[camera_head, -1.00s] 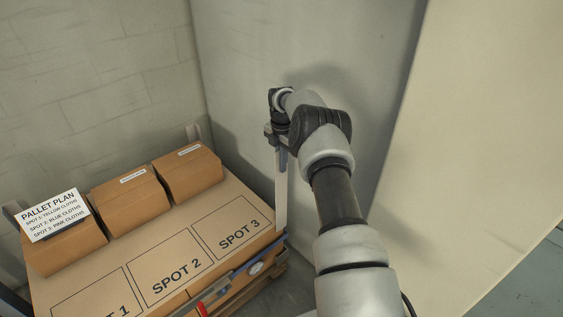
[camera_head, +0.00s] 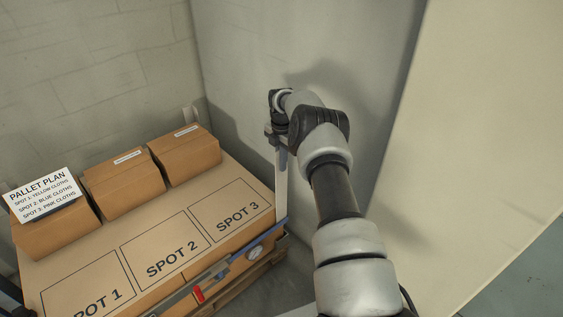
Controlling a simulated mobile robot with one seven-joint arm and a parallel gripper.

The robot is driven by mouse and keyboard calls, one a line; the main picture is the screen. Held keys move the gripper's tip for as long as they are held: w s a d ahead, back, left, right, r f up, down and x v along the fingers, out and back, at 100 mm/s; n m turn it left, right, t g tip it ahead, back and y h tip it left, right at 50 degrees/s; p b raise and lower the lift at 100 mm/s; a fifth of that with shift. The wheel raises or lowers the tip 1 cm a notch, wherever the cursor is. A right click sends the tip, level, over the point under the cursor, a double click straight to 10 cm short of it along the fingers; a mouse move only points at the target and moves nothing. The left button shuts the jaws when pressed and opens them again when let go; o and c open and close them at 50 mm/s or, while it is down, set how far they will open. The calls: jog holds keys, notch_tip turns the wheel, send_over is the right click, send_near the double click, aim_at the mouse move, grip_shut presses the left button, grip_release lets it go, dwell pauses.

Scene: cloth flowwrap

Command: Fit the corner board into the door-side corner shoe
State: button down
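The corner board (camera_head: 281,185) is a tall, thin, pale upright strip at the pallet's near right corner. Its lower end reaches the blue-edged corner by SPOT 3; I cannot tell whether it sits in the shoe. The corner shoe (camera_head: 281,220) seems to be the small blue piece there, mostly too small to make out. My gripper (camera_head: 281,143) is at the upper end of the board and appears shut on it, though the fingers are small and partly hidden by my wrist.
The pallet's cardboard top (camera_head: 120,237) has printed spots. Several brown boxes (camera_head: 186,155) stand along its back edge, one with a pallet plan sign (camera_head: 42,195). A strap with a red part (camera_head: 198,295) and a round gauge (camera_head: 255,253) runs along the front side. Pale walls stand close behind and right.

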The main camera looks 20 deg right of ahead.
notch_tip(320, 180, down, 7)
jog(key=b, duration=0.4)
jog(key=shift+f, duration=0.1)
dwell(0.7)
